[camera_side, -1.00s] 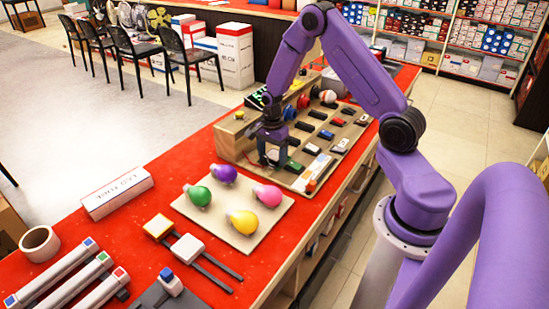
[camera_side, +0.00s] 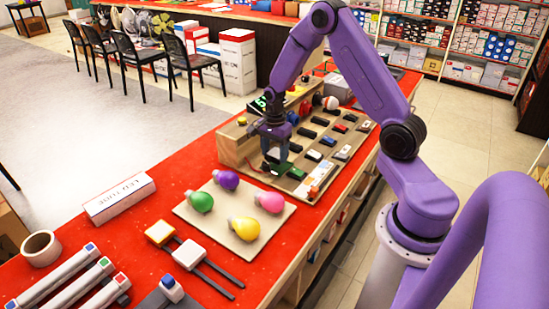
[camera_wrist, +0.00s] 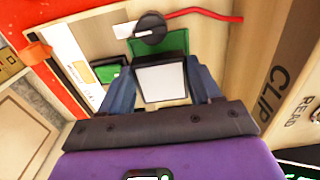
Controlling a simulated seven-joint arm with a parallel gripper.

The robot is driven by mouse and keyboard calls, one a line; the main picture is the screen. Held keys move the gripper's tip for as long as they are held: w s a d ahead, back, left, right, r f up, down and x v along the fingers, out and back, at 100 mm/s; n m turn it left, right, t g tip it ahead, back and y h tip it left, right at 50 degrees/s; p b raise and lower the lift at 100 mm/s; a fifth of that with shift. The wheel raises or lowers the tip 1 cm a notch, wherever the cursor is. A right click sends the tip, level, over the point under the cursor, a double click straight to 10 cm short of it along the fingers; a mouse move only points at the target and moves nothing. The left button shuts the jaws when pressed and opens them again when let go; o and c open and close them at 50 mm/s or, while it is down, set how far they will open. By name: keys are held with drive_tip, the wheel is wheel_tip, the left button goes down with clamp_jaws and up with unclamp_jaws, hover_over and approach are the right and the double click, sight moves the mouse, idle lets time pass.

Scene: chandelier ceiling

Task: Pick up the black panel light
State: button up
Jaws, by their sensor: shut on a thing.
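The black panel light (camera_wrist: 162,84), a white square face in a dark frame, sits between the two fingers of my gripper (camera_wrist: 162,90) in the wrist view. My gripper is shut on it. In the side view, my gripper (camera_side: 275,156) hangs over the left part of the wooden board (camera_side: 318,187), which bears rows of small parts. The fingers and arm mostly hide the panel light there. A green part shows just behind the panel light in the wrist view (camera_wrist: 173,42).
A second green part (camera_wrist: 107,72) and a black round part (camera_wrist: 150,28) with a red wire (camera_wrist: 205,15) lie close by. A wooden wall marked CLIP (camera_wrist: 272,85) stands at the right. Coloured bulbs (camera_side: 270,202) rest on a plate nearer the camera, on the red counter (camera_side: 220,270).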

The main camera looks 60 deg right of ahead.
drive_tip(key=s+a+r, duration=0.4)
drive_tip(key=s+r, duration=0.5)
drive_tip(key=s, duration=0.4)
drive_tip(key=shift+s+a+r, duration=0.15)
drive_tip(key=shift+r, duration=0.15)
